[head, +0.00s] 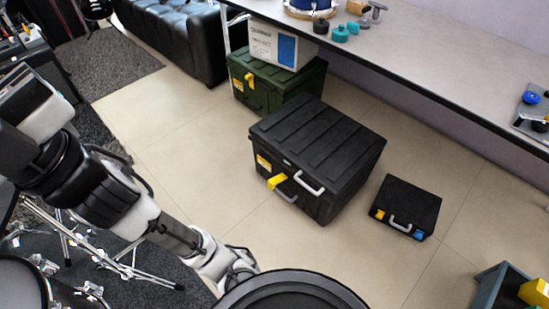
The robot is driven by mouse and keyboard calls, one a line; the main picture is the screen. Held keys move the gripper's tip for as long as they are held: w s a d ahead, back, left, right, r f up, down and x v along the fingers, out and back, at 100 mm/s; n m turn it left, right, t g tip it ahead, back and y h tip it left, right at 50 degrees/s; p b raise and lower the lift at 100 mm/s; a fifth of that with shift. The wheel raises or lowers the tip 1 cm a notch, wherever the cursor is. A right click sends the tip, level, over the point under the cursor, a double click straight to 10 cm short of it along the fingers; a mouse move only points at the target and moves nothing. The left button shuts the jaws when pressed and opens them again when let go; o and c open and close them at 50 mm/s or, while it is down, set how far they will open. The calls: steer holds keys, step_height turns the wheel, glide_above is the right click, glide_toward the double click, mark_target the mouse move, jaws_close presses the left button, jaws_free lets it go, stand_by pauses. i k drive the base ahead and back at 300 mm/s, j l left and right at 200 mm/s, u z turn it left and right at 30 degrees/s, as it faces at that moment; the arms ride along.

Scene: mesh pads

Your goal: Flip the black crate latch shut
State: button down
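The large black crate (325,150) stands on the tiled floor near the middle of the head view, its ribbed lid down. Its yellow latch (277,181) is on the front face and appears to stick outward from it, left of a grey handle (309,184). My gripper (243,264) is at the end of my arm, low in the picture and apart from the crate, nearer to me. Its fingers are too small and partly covered to tell whether they are open or shut.
A smaller black case (407,203) lies right of the crate. A green crate (275,84) with a white box (281,45) on top stands behind. A workbench (425,40) runs along the back right. Drums (22,283) are at lower left. Floor before the crate is clear.

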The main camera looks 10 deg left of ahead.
mark_target(273, 181)
steer(key=i+l, duration=0.6)
steer(key=l, duration=0.2)
steer(key=u, duration=1.65)
steer(key=i, duration=0.5)
